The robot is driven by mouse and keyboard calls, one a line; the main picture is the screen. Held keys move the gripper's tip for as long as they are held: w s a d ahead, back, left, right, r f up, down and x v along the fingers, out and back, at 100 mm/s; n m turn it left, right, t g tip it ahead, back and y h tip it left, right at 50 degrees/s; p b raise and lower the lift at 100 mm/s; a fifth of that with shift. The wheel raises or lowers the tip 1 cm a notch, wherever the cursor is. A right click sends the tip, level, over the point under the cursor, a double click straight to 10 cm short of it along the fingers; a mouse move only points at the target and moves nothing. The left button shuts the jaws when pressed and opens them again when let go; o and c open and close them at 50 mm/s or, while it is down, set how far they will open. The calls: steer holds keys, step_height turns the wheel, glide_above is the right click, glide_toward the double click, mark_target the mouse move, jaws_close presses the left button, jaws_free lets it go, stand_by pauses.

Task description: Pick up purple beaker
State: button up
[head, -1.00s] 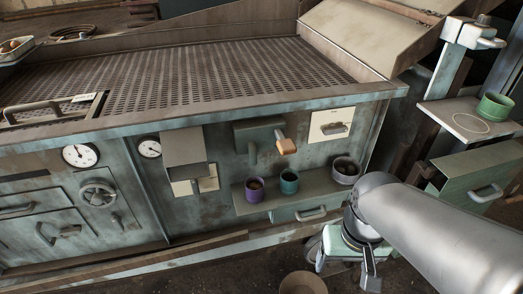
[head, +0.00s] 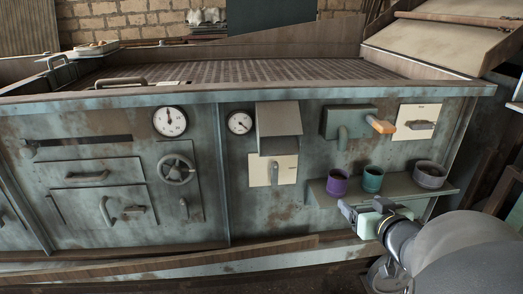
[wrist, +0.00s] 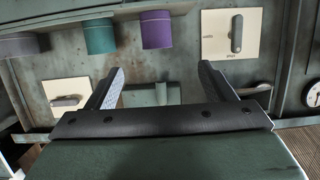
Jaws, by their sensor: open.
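The purple beaker (head: 336,184) stands upright at the left end of a small metal shelf on the machine's front. In the wrist view the purple beaker (wrist: 156,30) is at the top centre, beyond my fingers. My gripper (head: 362,208) is just below and to the right of it in the head view, in front of the shelf. In the wrist view my gripper (wrist: 160,82) has its two fingers spread apart with nothing between them. The beaker is apart from the fingers.
A teal beaker (head: 373,179) stands close to the right of the purple one, and a grey pot (head: 429,174) is further right on the shelf (head: 395,192). A tap with an orange handle (head: 380,125) juts out above. A metal box (head: 278,120) protrudes at upper left.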

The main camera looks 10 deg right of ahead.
mark_target(342, 182)
steer(key=p+x, duration=1)
steer(key=x, duration=0.1)
steer(key=shift+d, duration=0.1)
steer(key=shift+r+p+x, duration=0.2)
steer(key=shift+p+x, duration=0.1)
steer(key=shift+x, duration=1.2)
steer(key=shift+r+p+x, duration=0.15)
steer(key=shift+p+x, duration=0.1)
steer(key=shift+x, duration=1.2)
steer(key=shift+w+d, duration=0.1)
steer(key=c, duration=1.2)
steer(key=shift+r, duration=0.1)
